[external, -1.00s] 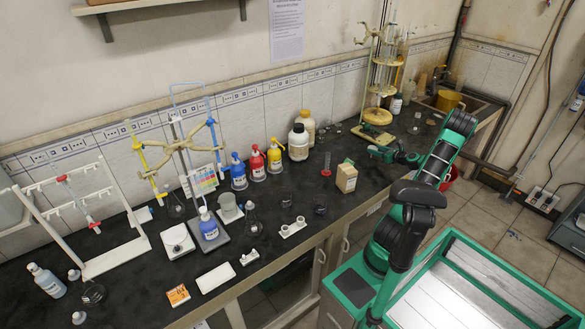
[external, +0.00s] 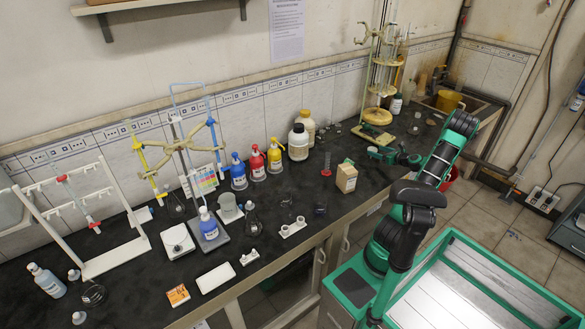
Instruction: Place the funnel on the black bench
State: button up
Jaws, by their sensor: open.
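The black bench (external: 262,222) runs along the wall. A small, clear, dark-looking glass piece (external: 287,203) rests on it behind the white two-hole block. It may be the funnel, but it is too small to be sure. Another small glass piece (external: 320,210) stands to its right. My gripper (external: 374,152) is open over the bench, to the right of the cardboard box and apart from both glass pieces. Its fingertips are small and partly hidden by my wrist, and I see nothing held.
A cardboard box (external: 346,178) and red cylinder (external: 327,164) stand left of my gripper. A tall yellow stand (external: 378,115) is behind it. Wash bottles (external: 257,166) line the wall. A white two-hole block (external: 293,227) lies near the front edge.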

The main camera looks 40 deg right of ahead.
jog(key=v, duration=1)
jog(key=shift+s, duration=0.35)
jog(key=shift+a+r, duration=0.1)
